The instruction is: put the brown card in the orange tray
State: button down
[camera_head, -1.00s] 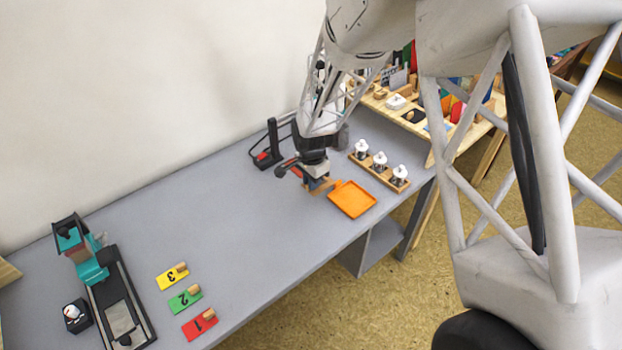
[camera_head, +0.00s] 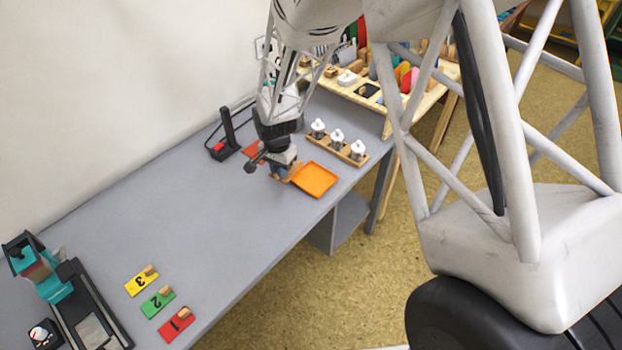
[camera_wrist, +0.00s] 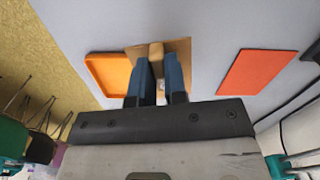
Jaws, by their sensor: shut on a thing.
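The brown card (camera_wrist: 180,48) lies beside the orange tray in the wrist view, with a wooden grip block (camera_wrist: 156,52) standing on it. My gripper (camera_wrist: 157,68) has its blue fingers shut on this block. In the head view my gripper (camera_head: 281,172) is just left of the orange tray (camera_head: 315,180), and the card is mostly hidden under it. The tray is empty and also shows left of the card in the wrist view (camera_wrist: 108,74). I cannot tell whether the card touches the tray's edge or is slightly raised.
A red-orange card (camera_wrist: 257,70) lies right of the brown card in the wrist view. A rack with white-topped jars (camera_head: 338,147) stands behind the tray. A black stand (camera_head: 228,138) is at the wall side. Numbered cards (camera_head: 158,302) lie front left. The middle table is clear.

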jog(key=s+d+n, duration=0.6)
jog(key=d+n, duration=0.1)
jog(key=shift+s+d+r, duration=0.2)
jog(key=shift+s+d, duration=0.1)
jog(key=shift+s, duration=0.05)
jog(key=s+d+n, duration=0.6)
jog(key=s+n, duration=0.2)
jog(key=n, duration=0.1)
jog(key=shift+s+d+f, duration=0.15)
jog(key=shift+s+d, duration=0.15)
jog(key=shift+d, duration=0.1)
send_over(320, 184)
jog(key=shift+w+f, duration=0.1)
jog(key=shift+f, duration=0.6)
jog(key=shift+f, duration=0.1)
jog(key=shift+f, duration=1.7)
